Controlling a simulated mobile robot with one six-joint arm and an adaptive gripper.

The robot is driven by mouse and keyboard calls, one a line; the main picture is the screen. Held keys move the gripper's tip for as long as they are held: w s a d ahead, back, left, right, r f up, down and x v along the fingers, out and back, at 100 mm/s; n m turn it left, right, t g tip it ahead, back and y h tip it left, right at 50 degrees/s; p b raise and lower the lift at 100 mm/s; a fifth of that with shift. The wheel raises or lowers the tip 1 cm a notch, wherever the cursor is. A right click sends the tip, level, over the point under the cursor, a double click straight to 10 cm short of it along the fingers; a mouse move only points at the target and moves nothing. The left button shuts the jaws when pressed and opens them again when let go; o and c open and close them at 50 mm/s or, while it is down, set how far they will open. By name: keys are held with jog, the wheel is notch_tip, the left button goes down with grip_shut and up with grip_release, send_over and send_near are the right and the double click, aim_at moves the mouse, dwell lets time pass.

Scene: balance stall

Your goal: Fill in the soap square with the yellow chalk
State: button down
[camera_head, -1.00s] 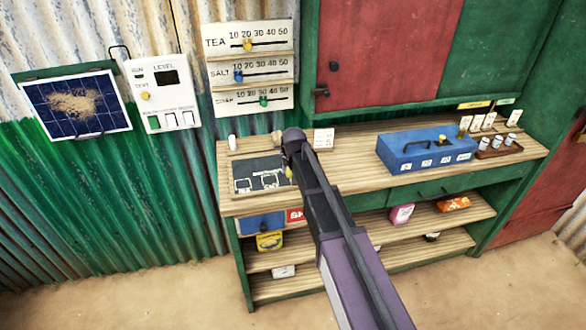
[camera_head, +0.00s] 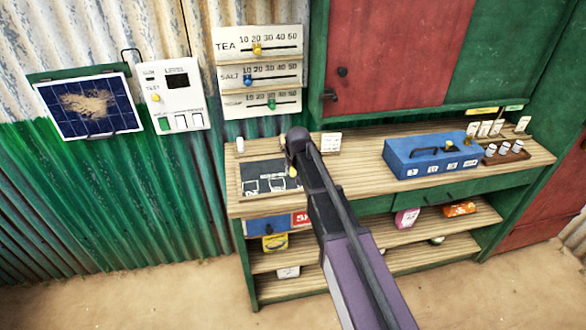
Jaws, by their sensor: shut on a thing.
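The dark slate board (camera_head: 252,170) lies on the left end of the wooden counter. It has small white-outlined squares along its front edge. Two show, and the right part of the board is hidden behind my arm. The labels are too small to read, so I cannot tell which square is soap. My gripper (camera_head: 294,160) is over the right side of the board, pointing down and mostly hidden by my own wrist. It is shut on the yellow chalk (camera_head: 293,171), whose end shows below it. I cannot tell whether the chalk touches the board.
A small white upright piece (camera_head: 240,145) stands behind the board. A white card (camera_head: 331,142) stands to its right. A blue box (camera_head: 410,165) and a brown tray (camera_head: 517,157) with small cylinders sit further right. Slider panels (camera_head: 258,71) hang above. The counter between card and blue box is clear.

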jog(key=shift+r+p, duration=1.65)
jog(key=shift+r, duration=0.3)
jog(key=shift+r+p, duration=1.5)
jog(key=shift+d+f, duration=0.1)
jog(key=shift+s+d+f+b, duration=0.1)
jog(key=shift+d+f+b, duration=0.15)
jog(key=shift+b, duration=0.1)
jog(key=shift+s+a+f, duration=0.15)
jog(key=shift+s+a, duration=0.1)
jog(key=shift+a, duration=0.05)
